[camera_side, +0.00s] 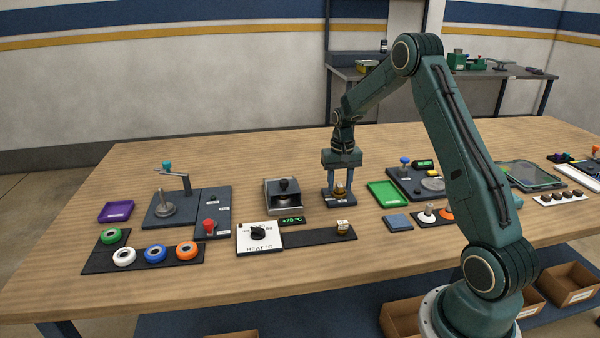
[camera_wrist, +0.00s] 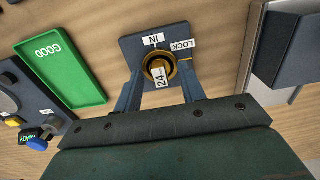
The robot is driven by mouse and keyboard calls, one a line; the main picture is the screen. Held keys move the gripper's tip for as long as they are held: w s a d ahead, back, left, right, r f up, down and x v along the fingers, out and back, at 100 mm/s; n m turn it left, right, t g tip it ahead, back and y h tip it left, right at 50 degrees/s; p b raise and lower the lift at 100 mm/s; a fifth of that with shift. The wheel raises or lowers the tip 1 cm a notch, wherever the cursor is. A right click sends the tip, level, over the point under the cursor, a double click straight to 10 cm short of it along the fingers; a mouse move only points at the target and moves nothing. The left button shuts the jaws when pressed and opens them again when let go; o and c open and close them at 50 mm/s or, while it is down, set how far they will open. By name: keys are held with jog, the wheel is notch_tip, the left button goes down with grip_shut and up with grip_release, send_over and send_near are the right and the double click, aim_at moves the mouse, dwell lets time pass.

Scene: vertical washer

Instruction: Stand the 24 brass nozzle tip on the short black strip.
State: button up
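The brass nozzle tip labelled 24 (camera_wrist: 160,70) stands in a round fitting on a small dark plate (camera_wrist: 133,50) marked IN and LOCK. In the side view this brass tip (camera_side: 340,188) shows between my fingers. My gripper (camera_wrist: 161,80) points down with one finger on each side of the tip; the fingers look apart from it. In the side view my gripper (camera_side: 340,190) is low over the plate.
A green GOOD tray (camera_side: 386,194) lies right of the plate, and a grey-topped device (camera_side: 284,196) stands left. Coloured rings (camera_side: 155,252) sit on another strip at left.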

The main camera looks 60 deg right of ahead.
aim_at(340, 185)
jog(key=shift+c, duration=0.2)
grip_shut()
jog(key=shift+r, duration=0.65)
jog(key=shift+r, duration=0.7)
jog(key=shift+r, duration=0.35)
jog(key=shift+r, duration=0.3)
